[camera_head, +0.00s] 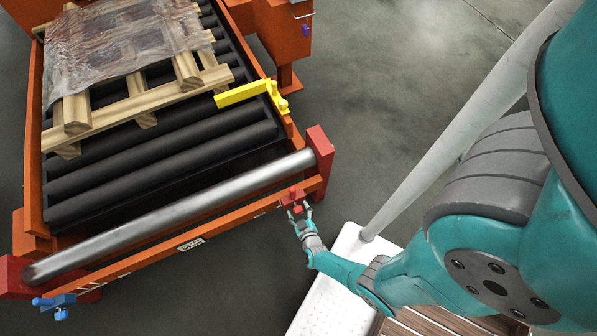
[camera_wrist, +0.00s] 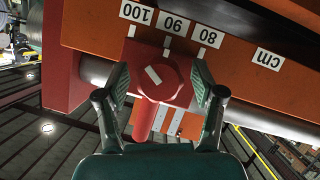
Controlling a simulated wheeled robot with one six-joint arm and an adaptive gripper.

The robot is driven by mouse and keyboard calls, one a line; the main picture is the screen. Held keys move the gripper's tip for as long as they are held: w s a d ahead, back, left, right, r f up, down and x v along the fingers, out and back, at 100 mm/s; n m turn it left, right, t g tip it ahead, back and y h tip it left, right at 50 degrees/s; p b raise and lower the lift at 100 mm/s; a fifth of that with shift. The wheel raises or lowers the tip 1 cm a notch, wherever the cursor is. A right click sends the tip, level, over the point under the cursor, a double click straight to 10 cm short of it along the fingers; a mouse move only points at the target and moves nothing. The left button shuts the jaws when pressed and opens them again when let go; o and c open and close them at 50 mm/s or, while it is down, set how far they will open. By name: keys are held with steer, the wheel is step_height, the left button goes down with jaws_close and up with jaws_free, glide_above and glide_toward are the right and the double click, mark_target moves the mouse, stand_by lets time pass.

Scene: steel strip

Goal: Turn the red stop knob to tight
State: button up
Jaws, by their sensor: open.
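The red stop knob (camera_wrist: 165,80) is in the middle of the wrist view, with a slanted white line on its face. It sits on a red block at the scaled orange rail (camera_wrist: 240,45). My gripper (camera_wrist: 161,82) is open, with one finger on each side of the knob. Small gaps show between the fingers and the knob. In the head view my gripper (camera_head: 298,210) is at the small red stop (camera_head: 291,194) on the rail's near side. The knob's face is hard to make out there. I cannot read a tight mark.
A steel bar (camera_head: 170,215) runs between red end brackets (camera_head: 320,150) above the rail. Black rollers (camera_head: 160,165) carry a wooden pallet (camera_head: 150,105) with plastic film. A yellow arm (camera_head: 243,94) sticks out over the rollers. Open floor (camera_head: 400,90) lies to the right.

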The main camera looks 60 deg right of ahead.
steer(key=c, duration=1.1)
steer(key=shift+c, duration=0.2)
steer(key=shift+d+m, duration=0.1)
steer(key=shift+m, duration=0.2)
steer(key=m+t+y, duration=0.1)
steer(key=m+y, duration=0.1)
steer(key=m, duration=0.1)
steer(key=shift+d, duration=0.1)
steer(key=shift+m+t+y, duration=0.9)
steer(key=shift+m+t, duration=0.1)
steer(key=shift+m, duration=0.9)
steer(key=o, duration=1.1)
